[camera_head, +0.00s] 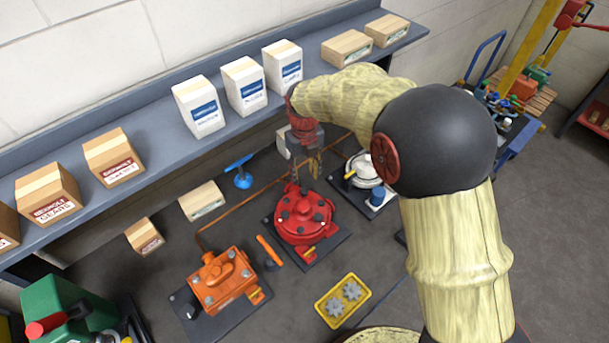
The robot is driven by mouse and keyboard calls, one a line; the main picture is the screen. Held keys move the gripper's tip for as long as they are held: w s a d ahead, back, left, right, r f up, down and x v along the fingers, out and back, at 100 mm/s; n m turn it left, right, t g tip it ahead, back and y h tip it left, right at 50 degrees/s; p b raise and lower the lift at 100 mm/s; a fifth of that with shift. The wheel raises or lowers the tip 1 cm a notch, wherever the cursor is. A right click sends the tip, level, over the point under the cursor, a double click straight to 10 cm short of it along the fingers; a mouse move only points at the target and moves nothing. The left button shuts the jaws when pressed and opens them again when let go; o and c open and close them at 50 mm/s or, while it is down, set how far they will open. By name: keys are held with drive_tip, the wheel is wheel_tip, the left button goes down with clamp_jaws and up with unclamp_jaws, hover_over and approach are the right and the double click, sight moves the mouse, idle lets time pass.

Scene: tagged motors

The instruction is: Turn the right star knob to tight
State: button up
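My arm reaches in from the right, and my gripper (306,172) points down just behind the red motor (303,217). The gripper's fingers are small and partly overlapped by its own body, so I cannot tell whether they are open, shut or touching anything. The red motor sits on a dark base plate and has several dark round spots on top. A silver-white motor (365,170) with a blue part (377,196) stands to the right, partly behind my arm.
An orange motor (222,281) stands front left of the red one. A yellow tray (331,318) holds two grey gears. A blue T-shaped handle (239,170) and cartons lie behind. A grey shelf (150,180) with several boxes runs along the wall.

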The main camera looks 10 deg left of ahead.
sight(304, 190)
drive_tip(key=n+p, duration=0.1)
drive_tip(key=n, duration=0.2)
drive_tip(key=shift+r, duration=0.1)
drive_tip(key=n+p, duration=0.1)
drive_tip(key=n, duration=0.4)
drive_tip(key=shift+w+n, duration=0.1)
drive_tip(key=shift+n, duration=0.2)
drive_tip(key=n+p, duration=0.1)
drive_tip(key=n, duration=0.4)
drive_tip(key=shift+a, duration=0.1)
drive_tip(key=n+p, duration=0.1)
drive_tip(key=n, duration=0.3)
drive_tip(key=n+p, duration=0.1)
drive_tip(key=n, duration=0.4)
drive_tip(key=shift+n, duration=0.3)
drive_tip(key=n+p, duration=0.1)
drive_tip(key=n, duration=0.3)
drive_tip(key=n+p, duration=0.1)
drive_tip(key=n, duration=0.3)
drive_tip(key=n+p, duration=0.1)
drive_tip(key=n, duration=0.3)
drive_tip(key=shift+f+n, duration=0.35)
drive_tip(key=shift+n, duration=0.05)
wheel_tip(304, 190, down, 7)
drive_tip(key=shift+f+p, duration=0.2)
drive_tip(key=shift+p, duration=0.2)
drive_tip(key=shift+c, duration=0.7)
drive_tip(key=c, duration=0.7)
